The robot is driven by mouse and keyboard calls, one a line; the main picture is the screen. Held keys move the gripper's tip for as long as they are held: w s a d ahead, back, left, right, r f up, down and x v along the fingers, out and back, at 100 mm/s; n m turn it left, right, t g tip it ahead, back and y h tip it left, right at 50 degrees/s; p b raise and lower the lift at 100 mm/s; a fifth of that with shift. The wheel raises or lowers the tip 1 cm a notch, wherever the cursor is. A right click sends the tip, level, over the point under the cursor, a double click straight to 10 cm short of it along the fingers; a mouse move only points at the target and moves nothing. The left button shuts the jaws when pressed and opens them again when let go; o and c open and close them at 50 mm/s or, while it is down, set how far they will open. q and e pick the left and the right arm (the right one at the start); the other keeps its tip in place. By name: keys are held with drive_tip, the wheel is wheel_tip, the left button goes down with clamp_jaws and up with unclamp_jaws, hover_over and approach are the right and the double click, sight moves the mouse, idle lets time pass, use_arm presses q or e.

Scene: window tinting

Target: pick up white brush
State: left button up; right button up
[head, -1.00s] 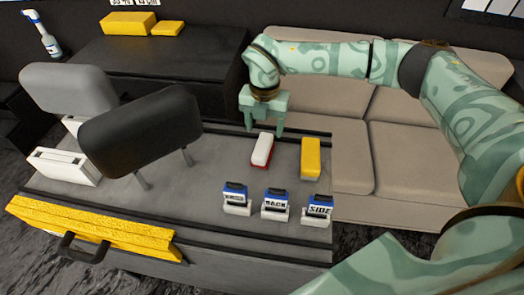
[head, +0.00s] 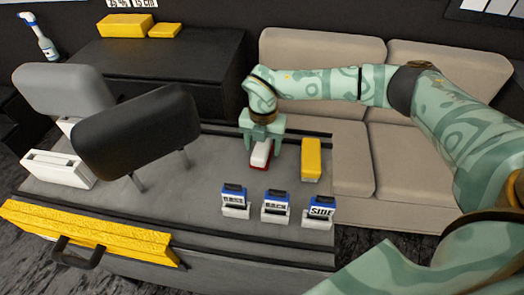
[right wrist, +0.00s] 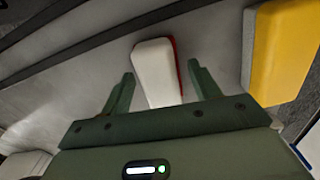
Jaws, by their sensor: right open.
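The white brush (head: 262,150), with a red edge along its base, lies on the grey worktop (head: 200,190). My right gripper (head: 263,149) is open, with its fingers down around the far part of the brush. In the right wrist view the white brush (right wrist: 158,72) lies between and beyond the tips of my open right gripper (right wrist: 161,80), with space on both sides. The near end of the brush shows in the head view; its far end is partly hidden by the gripper. My left gripper is not in view.
A yellow brush-like block (head: 311,158) lies just right of the white brush. Three labelled blue-and-white holders (head: 276,207) stand in front. A black headrest (head: 135,133) stands left. A beige sofa (head: 345,160) is behind and to the right.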

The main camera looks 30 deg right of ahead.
drive_tip(key=shift+f, duration=0.25)
idle(0.3)
drive_tip(key=c, duration=0.9)
drive_tip(key=shift+r, duration=0.2)
wheel_tip(320, 180, up, 10)
drive_tip(key=shift+r+p, duration=0.1)
drive_tip(key=shift+p, duration=1.05)
drive_tip(key=o, duration=0.5)
drive_tip(key=shift+c, duration=0.2)
drive_tip(key=c, duration=0.3)
